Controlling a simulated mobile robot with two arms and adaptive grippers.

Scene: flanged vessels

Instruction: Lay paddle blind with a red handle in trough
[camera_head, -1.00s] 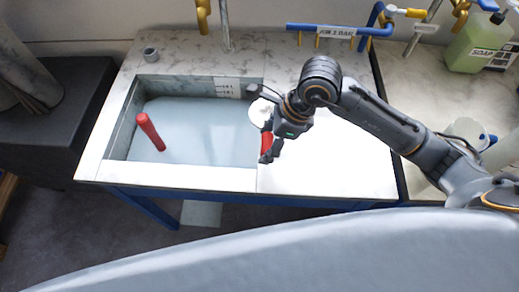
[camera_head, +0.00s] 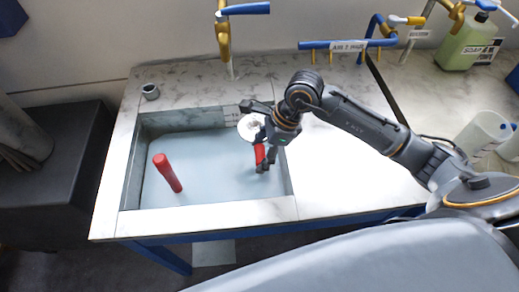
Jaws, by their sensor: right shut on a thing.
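The trough (camera_head: 128,188) is a sunken rectangular basin with a pale blue floor in the marble-look counter. My right gripper (camera_head: 254,139) is shut on a paddle blind with a red handle (camera_head: 260,154) and a round pale disc (camera_head: 250,126). It appears above the right part of the trough; its height over the floor is hard to tell. Part of the handle is hidden by the fingers. A second red handle or rod (camera_head: 168,173) stands tilted in the left part of the trough; no disc shows on it. My left gripper is not in view.
A small grey cup-like fitting (camera_head: 150,91) sits at the counter's back left corner. A yellow tap (camera_head: 222,35) and blue pipe (camera_head: 345,44) stand behind. A green soap jug (camera_head: 469,42) and white containers (camera_head: 482,136) are at right. The trough's middle is clear.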

